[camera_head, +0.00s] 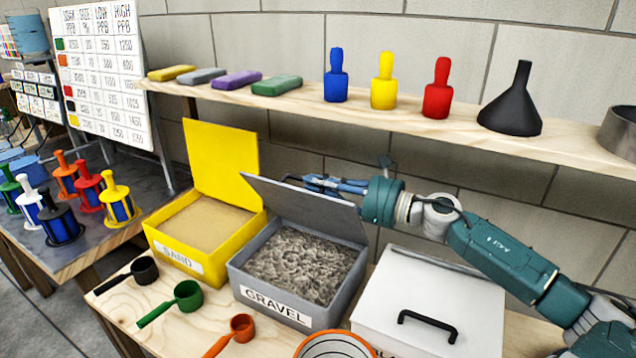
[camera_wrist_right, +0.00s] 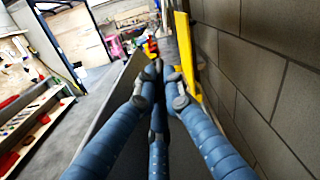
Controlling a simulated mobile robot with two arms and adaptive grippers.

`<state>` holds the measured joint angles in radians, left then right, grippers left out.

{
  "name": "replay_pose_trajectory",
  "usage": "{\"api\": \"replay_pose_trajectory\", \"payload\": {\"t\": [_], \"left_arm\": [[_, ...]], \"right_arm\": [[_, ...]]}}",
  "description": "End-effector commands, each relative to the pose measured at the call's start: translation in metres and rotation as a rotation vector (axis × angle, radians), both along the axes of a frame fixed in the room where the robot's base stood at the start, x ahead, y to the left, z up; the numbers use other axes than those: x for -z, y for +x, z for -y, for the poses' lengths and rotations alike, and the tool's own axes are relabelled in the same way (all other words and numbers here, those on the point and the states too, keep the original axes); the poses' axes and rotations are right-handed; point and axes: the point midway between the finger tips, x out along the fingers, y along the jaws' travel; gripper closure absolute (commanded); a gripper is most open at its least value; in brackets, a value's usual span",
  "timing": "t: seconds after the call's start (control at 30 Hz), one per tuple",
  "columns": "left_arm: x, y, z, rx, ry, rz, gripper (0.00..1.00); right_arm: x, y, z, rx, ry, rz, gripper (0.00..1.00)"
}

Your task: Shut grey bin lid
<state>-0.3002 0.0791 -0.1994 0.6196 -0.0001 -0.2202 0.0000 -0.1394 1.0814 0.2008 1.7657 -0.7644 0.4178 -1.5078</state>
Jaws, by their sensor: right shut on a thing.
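The grey bin (camera_head: 238,278), labelled GRAVEL, stands on the wooden bench and is full of grey gravel. Its grey lid (camera_head: 310,212) is hinged up at the back and leans over the rear of the bin, so the bin is open. My right gripper (camera_head: 306,182) is at the lid's upper edge, reaching in from the right behind it. In the right wrist view its blue fingers (camera_wrist_right: 160,75) come together along the dark grey panel of the lid. It is shut on the lid, though the exact contact is hard to see. My left gripper is not in view.
A yellow SAND bin (camera_head: 185,262) with its lid raised stands left of the grey bin. A white lidded box (camera_head: 425,290) stands to the right. Black, green and orange scoops (camera_head: 185,300) lie in front. A wooden shelf (camera_head: 400,115) with bottles and a funnel runs above.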

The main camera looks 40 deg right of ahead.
Motion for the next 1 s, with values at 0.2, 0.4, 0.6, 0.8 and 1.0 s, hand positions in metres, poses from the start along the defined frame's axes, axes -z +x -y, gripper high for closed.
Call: {"api": "replay_pose_trajectory", "payload": {"t": [0.2, 0.4, 0.6, 0.8, 1.0], "left_arm": [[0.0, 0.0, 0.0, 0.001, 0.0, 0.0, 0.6], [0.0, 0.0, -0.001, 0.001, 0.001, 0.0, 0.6], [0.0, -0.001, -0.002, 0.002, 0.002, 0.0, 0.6], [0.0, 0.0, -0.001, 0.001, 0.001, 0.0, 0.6], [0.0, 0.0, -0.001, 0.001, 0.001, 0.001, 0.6]], "right_arm": [[0.001, 0.0, 0.0, 0.001, -0.001, -0.002, 0.72], [0.0, 0.0, 0.0, 0.0, -0.001, 0.0, 0.72], [0.001, -0.007, 0.004, 0.001, 0.001, -0.001, 0.72], [0.003, -0.034, 0.018, 0.002, 0.002, -0.004, 0.72], [0.002, -0.07, 0.037, 0.005, 0.002, -0.003, 0.72]]}}
